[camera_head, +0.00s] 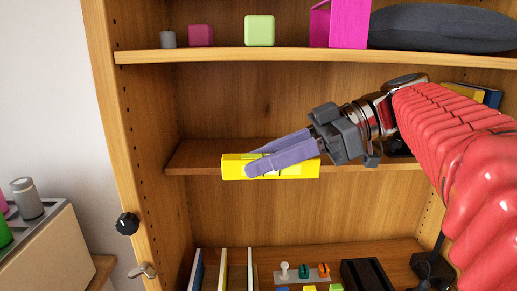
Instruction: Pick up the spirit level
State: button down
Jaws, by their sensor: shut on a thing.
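The spirit level (301,169) is a yellow bar lying level across the view, in front of the middle shelf. My gripper (252,164) has purple-grey fingers that reach in from the right and are shut on the spirit level. One finger lies across its front face and the other shows along its top edge. The fingers hide part of its middle. The level overlaps the shelf edge in the picture; I cannot tell whether it touches the shelf.
The middle shelf (195,158) is mostly bare. The upper shelf (200,57) holds a green cube (260,30), a magenta box (348,24) and a dark cushion (440,28). Upright books (222,270) and a dark tray (364,274) stand below. A black knob (127,223) sticks out at left.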

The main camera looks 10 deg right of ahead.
jog(key=shift+s+a, duration=0.2)
jog(key=shift+s, duration=0.95)
